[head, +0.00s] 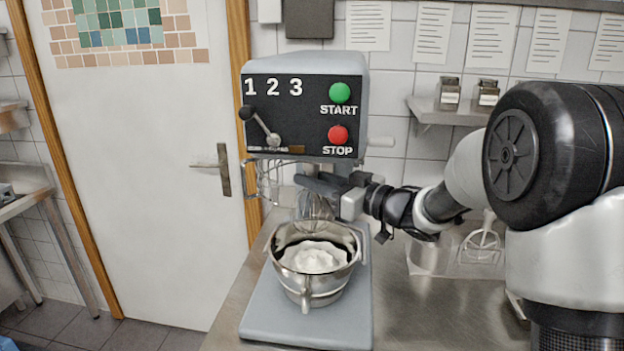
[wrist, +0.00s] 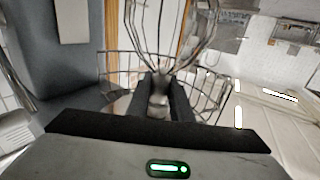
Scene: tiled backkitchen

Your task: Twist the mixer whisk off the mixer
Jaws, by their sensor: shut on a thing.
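The mixer (head: 303,120) stands on the steel counter, with a black panel carrying a speed lever, a green START button and a red STOP button. Its wire whisk (head: 314,207) hangs under the head, above a steel bowl (head: 318,288) that holds white cream. My gripper (head: 318,184) reaches in from the right under the mixer head and is shut on the top of the whisk. In the wrist view the whisk's stem (wrist: 158,100) sits between the two dark fingers, and its wires spread out beyond. Where the stem meets the mixer is hidden by my gripper.
A wire guard (head: 268,182) hangs at the left under the mixer head. A wall shelf (head: 440,112) holds small boxes. A white door (head: 150,190) is at the left.

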